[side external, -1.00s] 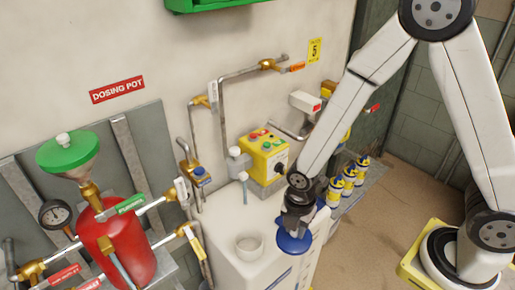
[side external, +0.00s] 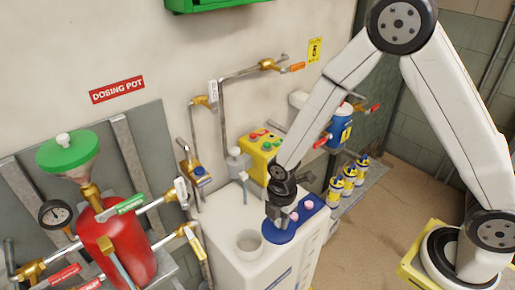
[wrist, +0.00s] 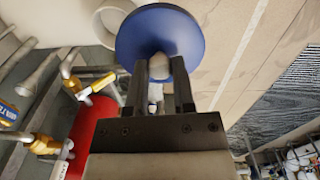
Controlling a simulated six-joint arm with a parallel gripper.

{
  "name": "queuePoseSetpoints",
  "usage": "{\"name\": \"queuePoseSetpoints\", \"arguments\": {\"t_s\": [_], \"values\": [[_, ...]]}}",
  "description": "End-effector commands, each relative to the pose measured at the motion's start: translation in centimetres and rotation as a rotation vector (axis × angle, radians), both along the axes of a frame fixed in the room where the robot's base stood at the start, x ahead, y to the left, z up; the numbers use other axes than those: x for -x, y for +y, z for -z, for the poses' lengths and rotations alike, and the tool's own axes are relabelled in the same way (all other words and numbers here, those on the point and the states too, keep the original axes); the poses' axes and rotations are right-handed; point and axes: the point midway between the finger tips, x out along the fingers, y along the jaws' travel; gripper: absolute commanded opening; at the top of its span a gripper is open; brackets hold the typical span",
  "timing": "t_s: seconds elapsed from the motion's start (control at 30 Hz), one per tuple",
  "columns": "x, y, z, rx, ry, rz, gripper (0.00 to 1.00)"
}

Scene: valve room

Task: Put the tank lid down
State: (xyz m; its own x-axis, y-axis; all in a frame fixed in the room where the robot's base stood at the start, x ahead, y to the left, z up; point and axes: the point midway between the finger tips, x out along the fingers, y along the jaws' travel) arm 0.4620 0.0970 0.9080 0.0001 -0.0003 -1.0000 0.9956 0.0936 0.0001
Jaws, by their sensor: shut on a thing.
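My gripper (side external: 281,217) is shut on the pale knob (wrist: 160,67) of the round blue tank lid (side external: 276,234). In the wrist view the lid (wrist: 160,34) shows as a blue disc just beyond my fingertips (wrist: 159,72). The white tank (side external: 240,275) stands below, and its round open neck (side external: 249,243) is just left of the lid. The neck also shows in part at the top of the wrist view (wrist: 98,22). The lid is over the tank top, beside the neck; I cannot tell whether it touches the surface.
A blue holder with pink round pieces (side external: 308,204) sits on the tank top, right of my gripper. A yellow button box (side external: 262,146) and pipes stand behind. A red dosing pot (side external: 118,245) is at left. Several small bottles (side external: 349,178) and a blue container (side external: 340,123) are at right.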

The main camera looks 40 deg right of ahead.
Motion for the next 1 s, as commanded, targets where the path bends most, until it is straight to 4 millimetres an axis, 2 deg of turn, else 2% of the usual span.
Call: {"name": "queuePoseSetpoints", "arguments": {"t_s": [0.1, 0.33, 0.5, 0.77, 1.0], "values": [[-2.3, -0.3, 0.9, 0.0, 0.001, 0.073, 0.0], [-5.4, -0.9, 2.2, 0.001, 0.0, 0.184, 0.0], [-6.4, -1.1, 2.6, 0.001, 0.001, 0.221, 0.0], [-6.7, -1.0, 2.8, 0.001, 0.0, 0.226, 0.0], [-8.4, -0.8, 3.6, 0.001, 0.0, 0.225, 0.0]]}}
